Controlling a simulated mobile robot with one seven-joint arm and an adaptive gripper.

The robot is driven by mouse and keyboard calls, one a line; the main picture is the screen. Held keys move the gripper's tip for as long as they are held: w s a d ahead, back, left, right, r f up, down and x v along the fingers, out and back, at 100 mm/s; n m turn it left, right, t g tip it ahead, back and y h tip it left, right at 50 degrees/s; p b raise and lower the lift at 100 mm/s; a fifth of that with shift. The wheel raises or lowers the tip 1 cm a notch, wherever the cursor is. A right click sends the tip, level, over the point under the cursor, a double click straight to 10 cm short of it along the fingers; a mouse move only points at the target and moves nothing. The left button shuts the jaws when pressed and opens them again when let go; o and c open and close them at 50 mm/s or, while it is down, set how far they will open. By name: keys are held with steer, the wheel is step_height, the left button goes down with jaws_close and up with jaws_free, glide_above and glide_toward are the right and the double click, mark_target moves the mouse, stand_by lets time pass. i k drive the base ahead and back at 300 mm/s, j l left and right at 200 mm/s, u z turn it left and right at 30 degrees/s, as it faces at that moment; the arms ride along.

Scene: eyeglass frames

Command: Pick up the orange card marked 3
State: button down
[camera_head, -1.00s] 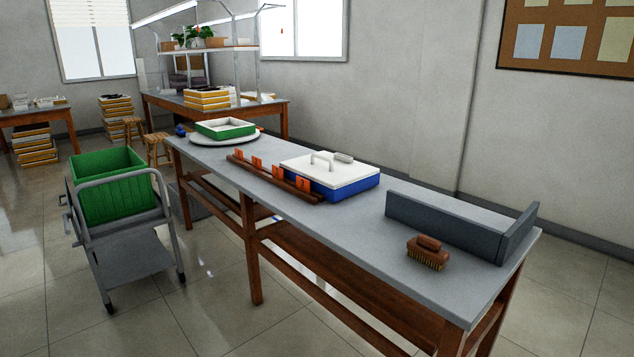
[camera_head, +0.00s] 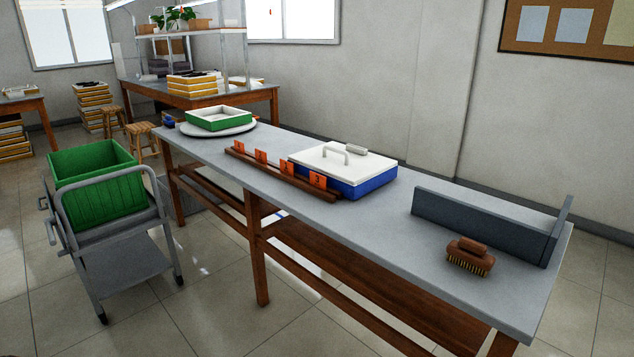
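Several small orange cards stand in a row in a dark wooden rail (camera_head: 268,173) on the long grey table. The card nearest me (camera_head: 317,181) bears a dark mark that looks like a 3, though it is small. The other cards, the far one (camera_head: 239,147), the second (camera_head: 261,156) and the third (camera_head: 287,167), have marks too small to read surely. The nearest card is close to the front corner of a blue box with a white lid. My gripper is not in view.
The blue box (camera_head: 372,188) stands right behind the rail. A brown brush (camera_head: 470,257) and a grey upright guard (camera_head: 480,224) are at the table's right. A green-rimmed tray (camera_head: 219,120) is at the far end. A cart with a green bin (camera_head: 95,190) stands on the left floor.

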mark_target(318, 180)
steer(key=z, duration=0.3)
steer(key=i+j+z, duration=0.15)
steer(key=z, duration=0.2)
steer(key=i+j+z, duration=0.1)
steer(key=j+z, duration=0.45)
steer(key=z, duration=0.2)
steer(key=i+j+z, duration=0.1)
steer(key=j+z, duration=0.4)
steer(key=j, duration=1.6)
steer(key=j+z, duration=0.1)
steer(key=j, duration=0.7)
steer(key=k+j, duration=0.15)
steer(key=j, duration=0.7)
steer(key=i+j, duration=0.25)
steer(key=i, duration=0.25)
